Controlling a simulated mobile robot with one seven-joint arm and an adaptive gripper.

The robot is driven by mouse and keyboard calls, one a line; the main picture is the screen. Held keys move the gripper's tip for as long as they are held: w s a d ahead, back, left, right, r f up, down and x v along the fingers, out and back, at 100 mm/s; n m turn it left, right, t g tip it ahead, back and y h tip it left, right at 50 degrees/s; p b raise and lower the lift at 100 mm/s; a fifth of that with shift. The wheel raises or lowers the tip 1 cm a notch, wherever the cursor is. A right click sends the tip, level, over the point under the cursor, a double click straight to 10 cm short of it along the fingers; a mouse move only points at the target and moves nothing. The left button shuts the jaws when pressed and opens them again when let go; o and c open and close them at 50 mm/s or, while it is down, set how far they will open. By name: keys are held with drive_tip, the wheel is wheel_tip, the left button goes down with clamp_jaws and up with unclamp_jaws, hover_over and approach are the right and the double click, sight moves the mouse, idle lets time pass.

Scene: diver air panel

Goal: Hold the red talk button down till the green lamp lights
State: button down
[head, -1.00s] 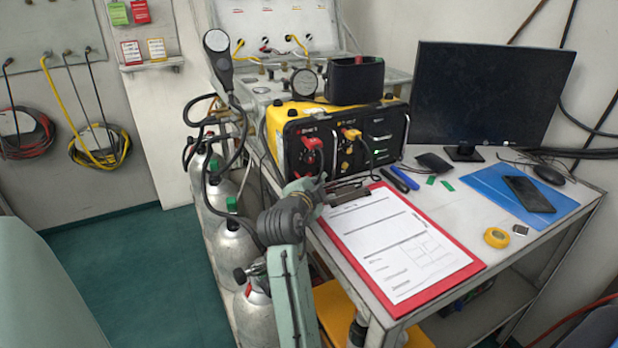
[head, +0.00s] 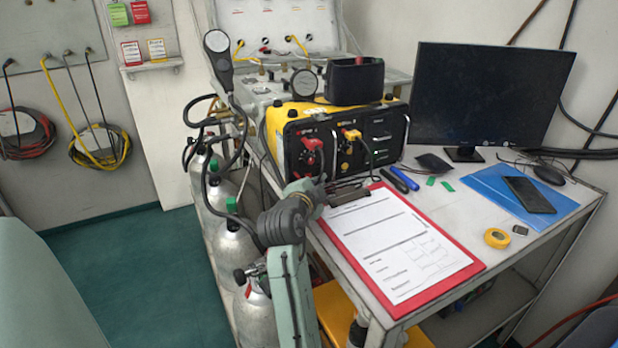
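The yellow-and-black talk box (head: 345,117) stands on the table, its black front facing me. Red parts (head: 312,150) show on the left of its front and yellow parts (head: 350,140) in the middle; I cannot tell which red part is the talk button. A small green spot (head: 378,153), perhaps the lamp, shows faintly at the right of the front. My gripper (head: 318,184) is just below and in front of the red parts, near the clipboard's top edge. Its fingers are small and dark, and I cannot tell if they touch the box or are open.
A red clipboard (head: 440,291) with paper lies right of my arm. Pens (head: 404,178), a blue folder (head: 487,182) with a phone (head: 530,194), yellow tape (head: 497,238) and a monitor (head: 490,95) are further right. Grey cylinders (head: 232,245) stand left of the table.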

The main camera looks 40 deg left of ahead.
drive_tip(key=shift+a, duration=0.1)
drive_tip(key=shift+w+a, duration=0.15)
drive_tip(key=shift+a, duration=0.15)
drive_tip(key=shift+w+a+b, duration=0.15)
drive_tip(key=shift+a+b, duration=0.15)
drive_tip(key=shift+a, duration=0.05)
idle(2.1)
drive_tip(key=shift+d, duration=0.1)
drive_tip(key=shift+s+d, duration=0.3)
drive_tip(key=shift+d, duration=0.35)
drive_tip(key=shift+s+d, duration=0.3)
drive_tip(key=shift+d, duration=0.5)
drive_tip(key=shift+s+d, duration=0.35)
drive_tip(key=shift+d, duration=0.4)
drive_tip(key=shift+s+d, duration=0.3)
drive_tip(key=shift+d, duration=0.5)
